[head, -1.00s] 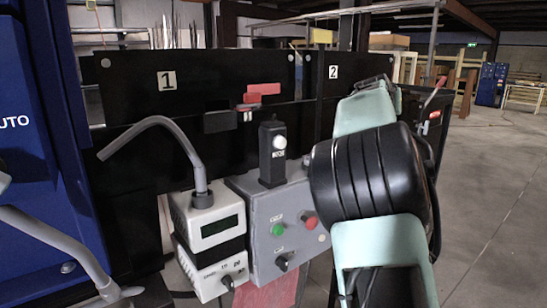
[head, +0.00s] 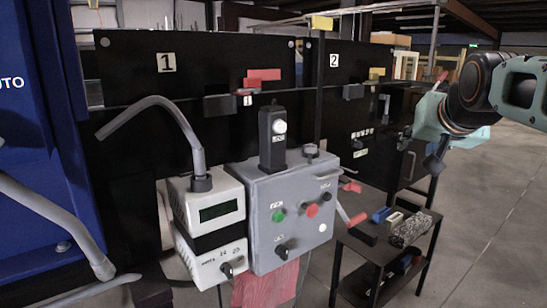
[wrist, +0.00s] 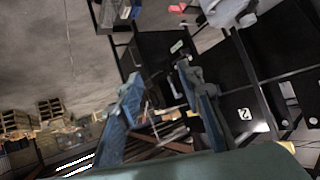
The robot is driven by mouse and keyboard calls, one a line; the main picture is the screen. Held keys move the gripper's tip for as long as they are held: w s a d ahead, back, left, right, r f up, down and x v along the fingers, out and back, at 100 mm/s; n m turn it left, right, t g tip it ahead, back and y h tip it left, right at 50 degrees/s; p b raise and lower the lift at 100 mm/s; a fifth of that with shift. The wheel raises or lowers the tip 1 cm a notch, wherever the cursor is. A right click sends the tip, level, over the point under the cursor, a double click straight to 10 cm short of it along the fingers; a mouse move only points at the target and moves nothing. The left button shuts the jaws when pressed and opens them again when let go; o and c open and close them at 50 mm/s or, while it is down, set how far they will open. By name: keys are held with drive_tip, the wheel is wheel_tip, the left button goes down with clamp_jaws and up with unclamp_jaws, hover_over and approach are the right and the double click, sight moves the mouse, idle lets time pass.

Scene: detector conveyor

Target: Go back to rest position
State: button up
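My gripper (wrist: 160,78) shows in the wrist view with its two blue fingers spread apart. Nothing is held between them. In the head view my arm enters from the right edge, raised in front of the right end of the black panels. My gripper is well apart from the grey control box (head: 262,237), which has a green button (head: 278,215) and a red button (head: 312,210).
Black panels marked 1 (head: 130,75) and 2 (head: 350,65) stand behind the box. A white display unit (head: 218,207) and bent grey tube (head: 160,105) are left of it. A small black table (head: 375,250) bearing several items stands right. Open floor (head: 490,240) lies further right.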

drive_tip(key=s+a+f+n+g+y+b, duration=0.1)
drive_tip(key=s+a+f+g+b, duration=0.1)
drive_tip(key=s+a+f, duration=0.5)
drive_tip(key=s+a+f+n+g+y+b, duration=0.15)
drive_tip(key=s+a+f, duration=0.25)
drive_tip(key=s+f, duration=0.65)
drive_tip(key=s+a+f+n+g+b, duration=0.1)
drive_tip(key=s+a+f+n+g, duration=0.1)
drive_tip(key=s+a+f, duration=0.65)
drive_tip(key=w+d+r+p, duration=0.1)
drive_tip(key=r+p, duration=1.6)
drive_tip(key=p, duration=0.1)
drive_tip(key=w+d+r+p, duration=0.1)
drive_tip(key=d+r+p, duration=0.1)
drive_tip(key=r+p, duration=1.6)
drive_tip(key=shift+w+d+r+p, duration=0.15)
drive_tip(key=shift+d+p, duration=0.05)
drive_tip(key=shift+p, duration=0.45)
